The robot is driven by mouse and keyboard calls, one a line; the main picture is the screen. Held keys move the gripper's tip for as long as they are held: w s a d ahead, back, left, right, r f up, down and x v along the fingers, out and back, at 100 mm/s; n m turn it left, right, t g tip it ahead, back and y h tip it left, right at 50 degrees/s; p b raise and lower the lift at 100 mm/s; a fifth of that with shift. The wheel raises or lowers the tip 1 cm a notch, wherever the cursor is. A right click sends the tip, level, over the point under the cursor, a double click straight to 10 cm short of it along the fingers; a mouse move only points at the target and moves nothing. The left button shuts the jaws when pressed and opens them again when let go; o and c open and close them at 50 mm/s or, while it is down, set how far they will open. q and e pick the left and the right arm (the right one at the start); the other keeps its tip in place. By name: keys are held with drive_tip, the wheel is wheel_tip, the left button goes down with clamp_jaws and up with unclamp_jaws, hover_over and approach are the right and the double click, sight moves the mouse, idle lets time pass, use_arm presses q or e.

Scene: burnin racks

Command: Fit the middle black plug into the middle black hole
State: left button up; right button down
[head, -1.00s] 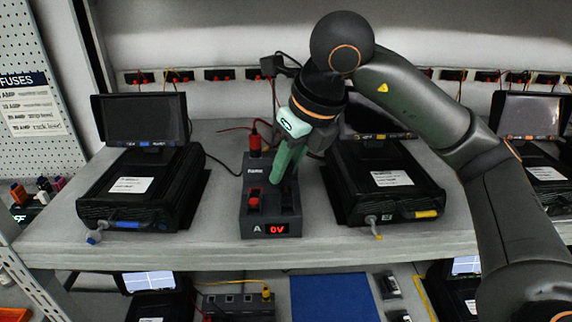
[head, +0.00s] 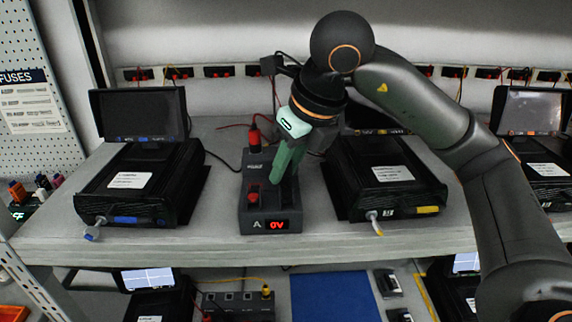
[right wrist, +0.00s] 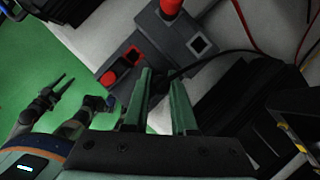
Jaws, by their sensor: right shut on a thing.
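My right gripper (head: 280,178) has green fingers pointing down over the right column of the dark socket box (head: 270,222) in the middle of the shelf. In the right wrist view, the right gripper's fingers (right wrist: 164,88) are shut on a dark thing, apparently the black plug, with a black cable running off to the right. The plug's tip and the hole under it are hidden, so I cannot tell whether it is in. A square black hole with a pale rim (right wrist: 199,45) is free at the box's far end. My left gripper is not in view in the head view.
A red plug (head: 254,139) stands at the box's back left, and a red part (head: 253,196) is at its front left. Black units with screens flank the box, one left (head: 140,190) and one close on the right (head: 385,180).

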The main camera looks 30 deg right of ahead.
drive_tip(key=shift+f+b, duration=0.4)
idle(0.5)
drive_tip(key=c, duration=0.6)
unclamp_jaws()
drive_tip(key=shift+r, duration=0.1)
drive_tip(key=shift+c, duration=0.2)
drive_tip(key=shift+o, duration=0.6)
drive_tip(key=shift+d+r, duration=0.1)
